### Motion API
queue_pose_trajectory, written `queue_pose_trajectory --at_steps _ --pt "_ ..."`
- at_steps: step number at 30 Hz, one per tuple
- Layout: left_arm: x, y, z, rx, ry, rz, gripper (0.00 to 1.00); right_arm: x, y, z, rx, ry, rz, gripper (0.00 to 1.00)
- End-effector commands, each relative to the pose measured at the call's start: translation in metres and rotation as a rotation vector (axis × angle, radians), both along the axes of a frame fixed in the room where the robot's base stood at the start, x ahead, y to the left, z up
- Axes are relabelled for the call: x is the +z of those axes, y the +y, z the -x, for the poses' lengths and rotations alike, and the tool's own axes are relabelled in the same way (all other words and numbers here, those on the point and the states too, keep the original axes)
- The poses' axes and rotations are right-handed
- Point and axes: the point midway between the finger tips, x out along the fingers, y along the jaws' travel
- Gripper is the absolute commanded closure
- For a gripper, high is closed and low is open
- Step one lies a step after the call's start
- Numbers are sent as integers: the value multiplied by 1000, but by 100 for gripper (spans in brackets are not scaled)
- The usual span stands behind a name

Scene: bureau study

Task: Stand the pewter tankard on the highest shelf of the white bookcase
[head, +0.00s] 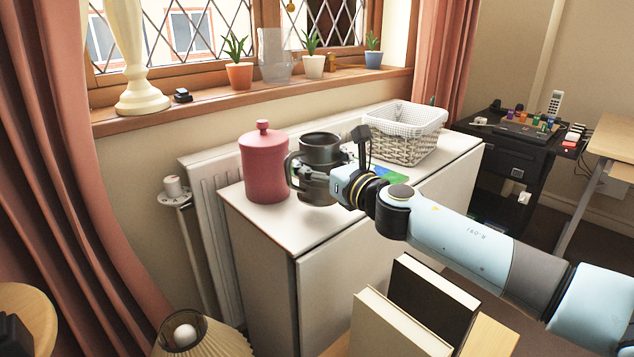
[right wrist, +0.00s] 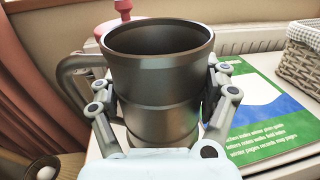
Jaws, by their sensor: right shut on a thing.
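The pewter tankard (head: 319,148) is dark grey, with its open mouth up and its handle on the left in the head view. My right gripper (head: 318,187) is shut on the tankard's body. In the right wrist view the fingers of my right gripper (right wrist: 161,98) press on both sides of the tankard (right wrist: 155,75), which looks upright. It is over the white cabinet's top (head: 290,225); I cannot tell whether its base touches. No white bookcase with open shelves shows. My left gripper is not in view.
A red lidded jar (head: 265,165) stands close left of the tankard. A white-lined wicker basket (head: 405,135) and a green-and-blue booklet (right wrist: 262,110) lie to the right. Two books (head: 430,305) stand in front, below my right arm. Potted plants line the windowsill (head: 200,105).

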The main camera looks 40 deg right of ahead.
Motion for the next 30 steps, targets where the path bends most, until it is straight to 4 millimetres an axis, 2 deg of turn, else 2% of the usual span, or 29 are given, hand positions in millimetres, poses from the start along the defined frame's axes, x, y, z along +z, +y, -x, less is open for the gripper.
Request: queue_pose_trajectory --at_steps 5,14,20,26,27,30 --pt "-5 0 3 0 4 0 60 -7 7 -3 0 -2 1 74" --pt "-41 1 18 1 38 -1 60 -47 7 -2 0 1 1 74" --pt "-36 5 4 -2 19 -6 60 -43 7 -3 0 -3 1 74" --pt "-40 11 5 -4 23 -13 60 -47 7 -2 0 -2 1 74" --pt "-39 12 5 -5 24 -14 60 -47 6 -2 0 0 1 19" --pt "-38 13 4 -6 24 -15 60 -47 6 -2 -1 0 0 6"
